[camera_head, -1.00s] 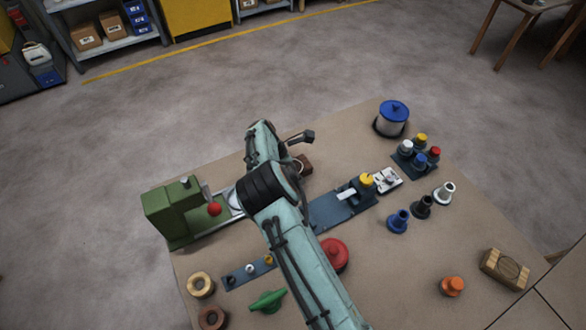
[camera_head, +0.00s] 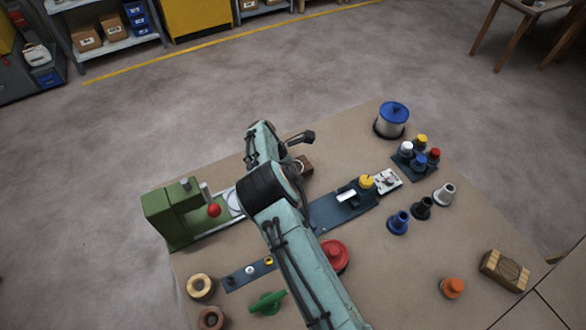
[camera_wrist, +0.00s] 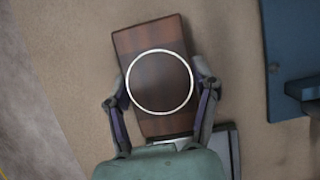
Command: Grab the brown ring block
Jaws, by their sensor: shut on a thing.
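The brown ring block (camera_wrist: 145,43) is a dark wooden rectangular block with a thin white ring on its top face. It lies in the middle of the wrist view, slightly tilted. My gripper (camera_wrist: 160,88) has one finger against each long side of the block and is shut on it. The block's near end is partly hidden by my wrist. In the head view a corner of the brown block (camera_head: 304,166) shows beside my arm, and my gripper is hidden behind the arm there. I cannot tell whether the block is clear of the table.
A green machine (camera_head: 170,215) with a red knob stands left of my arm. A blue-grey plate (camera_head: 325,210) lies to the right, also seen in the wrist view (camera_wrist: 285,50). A red round part (camera_head: 335,254) lies close to my arm. The table's far edge is near the block.

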